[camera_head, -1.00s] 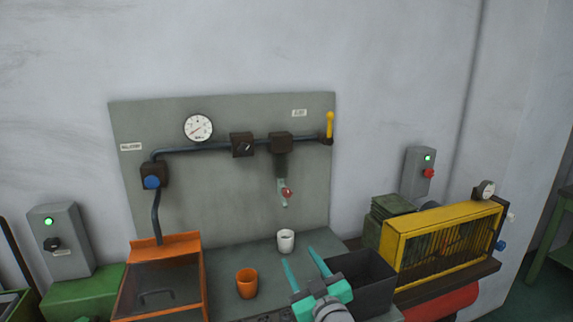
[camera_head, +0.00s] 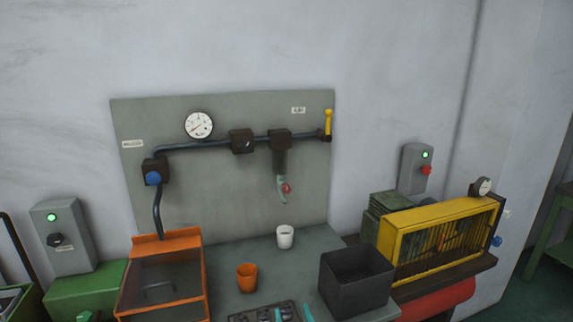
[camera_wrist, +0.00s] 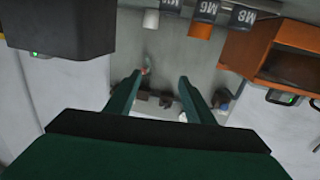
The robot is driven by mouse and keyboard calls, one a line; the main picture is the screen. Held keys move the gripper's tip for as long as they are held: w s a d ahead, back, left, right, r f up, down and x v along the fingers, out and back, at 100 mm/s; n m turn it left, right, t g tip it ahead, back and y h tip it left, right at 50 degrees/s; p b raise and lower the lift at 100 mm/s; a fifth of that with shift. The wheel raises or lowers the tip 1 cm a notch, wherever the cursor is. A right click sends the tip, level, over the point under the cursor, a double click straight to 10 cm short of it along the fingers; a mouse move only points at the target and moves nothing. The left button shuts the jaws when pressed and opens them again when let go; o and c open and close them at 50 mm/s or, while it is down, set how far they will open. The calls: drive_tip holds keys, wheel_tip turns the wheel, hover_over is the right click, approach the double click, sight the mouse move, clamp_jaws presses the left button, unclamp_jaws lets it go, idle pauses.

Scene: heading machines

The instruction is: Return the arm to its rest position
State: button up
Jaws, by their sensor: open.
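My gripper (camera_head: 293,314) shows only as two teal fingertips at the bottom edge of the head view, over the dark slotted rack (camera_head: 250,317). In the wrist view my gripper (camera_wrist: 160,76) points away with its two fingers spread apart and nothing between them. The rest of my arm is out of the head view, below its lower edge. An orange cup (camera_head: 247,277) and a white cup (camera_head: 285,237) stand upright on the bench, apart from the fingers.
A dark open bin (camera_head: 356,281) stands right of the fingers. A yellow caged machine (camera_head: 440,243) is farther right. An orange box with a clear front (camera_head: 164,288) stands left. Behind is a grey panel (camera_head: 220,190) with pipes, a gauge and a tap. Bench between the cups and bin is clear.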

drive_tip(key=s+a+f+m+g+h, duration=0.1)
drive_tip(key=s+f+m+h, duration=0.1)
drive_tip(key=s+f, duration=0.65)
drive_tip(key=s+a+f+m+h, duration=0.15)
drive_tip(key=s+f, duration=0.45)
drive_tip(key=s, duration=0.6)
drive_tip(key=s+r+n+g, duration=0.1)
drive_tip(key=s, duration=2.1)
drive_tip(key=shift+s+d+r, duration=0.15)
drive_tip(key=shift+s+d, duration=0.15)
drive_tip(key=shift+y, duration=0.25)
